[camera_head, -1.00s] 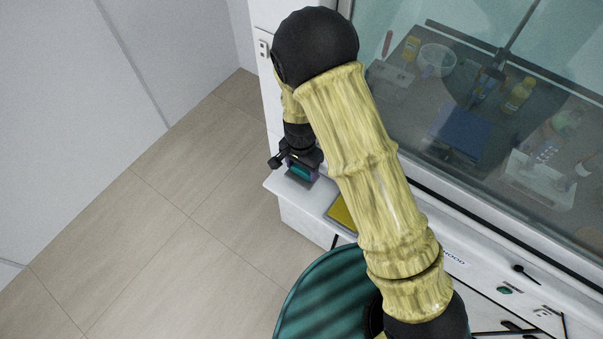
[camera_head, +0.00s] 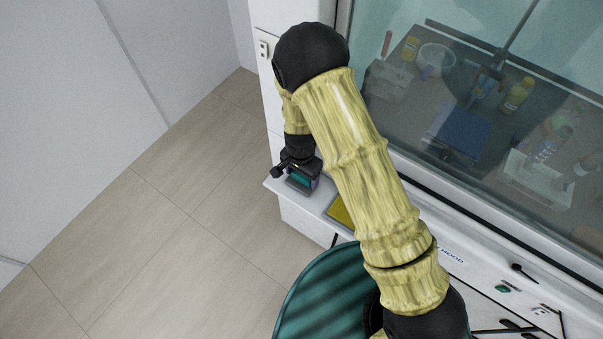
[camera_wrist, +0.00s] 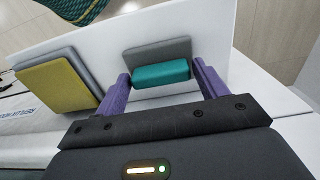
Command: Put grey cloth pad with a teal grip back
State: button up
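The grey cloth pad (camera_wrist: 158,50) with its teal grip (camera_wrist: 160,74) is in the wrist view, over the white ledge and between the fingers of my gripper (camera_wrist: 160,72). The two purple fingers stand apart, one to each side of the teal grip, with narrow gaps visible. My gripper looks open around the grip. In the head view the teal grip (camera_head: 300,180) shows just below my gripper (camera_head: 302,170), at the left end of the ledge (camera_head: 280,187). My wrist hides part of the pad there.
A yellow pad (camera_wrist: 58,84) on a grey backing lies on the ledge beside the grey pad; its corner shows in the head view (camera_head: 341,210). Behind the fumehood glass (camera_head: 480,150) stand bottles, a bowl and a blue block. Open floor lies left.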

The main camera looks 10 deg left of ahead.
aim_at(301, 176)
jog(key=shift+o, duration=1)
jog(key=shift+r, duration=0.1)
notch_tip(301, 176, up, 12)
jog(key=b, duration=0.1)
jog(key=shift+b, duration=0.35)
jog(key=s+d+r+n+t, duration=0.1)
jog(key=d+r, duration=0.5)
jog(key=d, duration=0.7)
jog(key=s+d+r+n+t, duration=0.1)
jog(key=s+d+r+n, duration=0.2)
jog(key=d, duration=0.9)
jog(key=s+r, duration=0.3)
jog(key=shift+d+n+t, duration=0.3)
jog(key=shift+d, duration=0.05)
